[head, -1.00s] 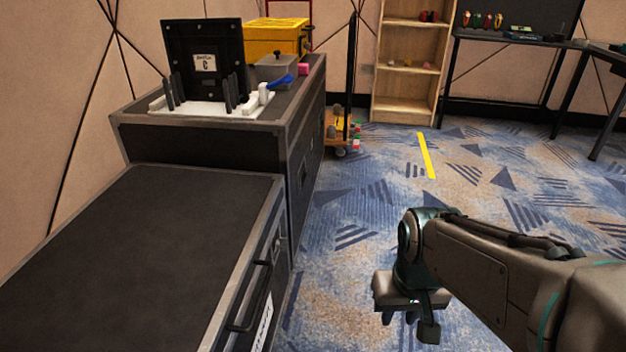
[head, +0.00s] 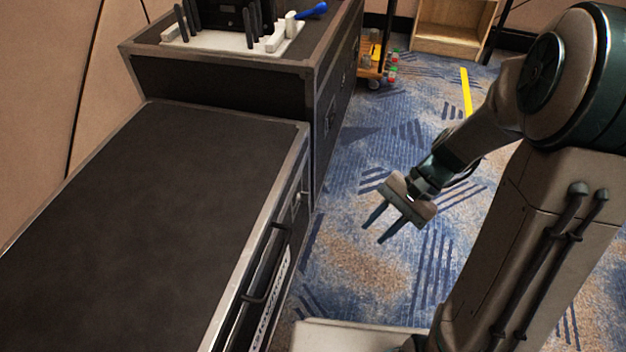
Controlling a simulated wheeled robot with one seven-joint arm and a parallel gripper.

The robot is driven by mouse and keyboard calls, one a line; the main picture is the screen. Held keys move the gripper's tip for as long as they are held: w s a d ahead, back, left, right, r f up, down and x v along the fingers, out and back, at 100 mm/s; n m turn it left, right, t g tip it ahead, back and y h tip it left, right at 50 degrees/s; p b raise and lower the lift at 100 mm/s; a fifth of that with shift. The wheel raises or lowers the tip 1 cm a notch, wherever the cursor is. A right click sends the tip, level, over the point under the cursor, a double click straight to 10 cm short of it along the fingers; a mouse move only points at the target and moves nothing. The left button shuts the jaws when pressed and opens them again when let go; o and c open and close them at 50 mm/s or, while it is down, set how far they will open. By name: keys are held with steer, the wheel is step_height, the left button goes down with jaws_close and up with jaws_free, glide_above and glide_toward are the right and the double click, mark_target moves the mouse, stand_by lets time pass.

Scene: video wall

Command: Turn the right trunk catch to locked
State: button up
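The low black trunk (head: 150,205) with metal edges fills the left of the view, its lid shut. A small metal catch (head: 297,200) shows on its front face near the far end, beyond the black handle (head: 265,265). The catch is seen edge-on and too small to tell whether it is locked. My gripper (head: 373,235) is over the carpet, to the right of the trunk front and apart from it. Its two dark fingers are spread with nothing between them and point down and to the left.
A taller black case (head: 225,80) stands behind the trunk, with a white rack (head: 235,42) and a blue-handled item (head: 313,10) on top. A small wheeled cart (head: 372,70) and wooden shelf (head: 450,40) are farther back. Carpet in front of the trunk is open.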

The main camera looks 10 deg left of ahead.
steer(key=w+a+f+m+y+p, duration=0.3)
steer(key=w+f+m+y, duration=0.2)
steer(key=w+m+y, duration=0.15)
steer(key=m+t+y+p, duration=0.2)
steer(key=m+t+y, duration=0.3)
steer(key=m+t, duration=0.25)
glide_toward(303, 199)
steer(key=w+a+b, duration=0.1)
steer(key=a+b, duration=0.2)
steer(key=a, duration=0.4)
steer(key=shift+w+a+r+b, duration=0.3)
steer(key=shift+w+a+r, duration=0.05)
steer(key=shift+w+r, duration=0.05)
steer(key=shift+g+h, duration=0.25)
jaws_close()
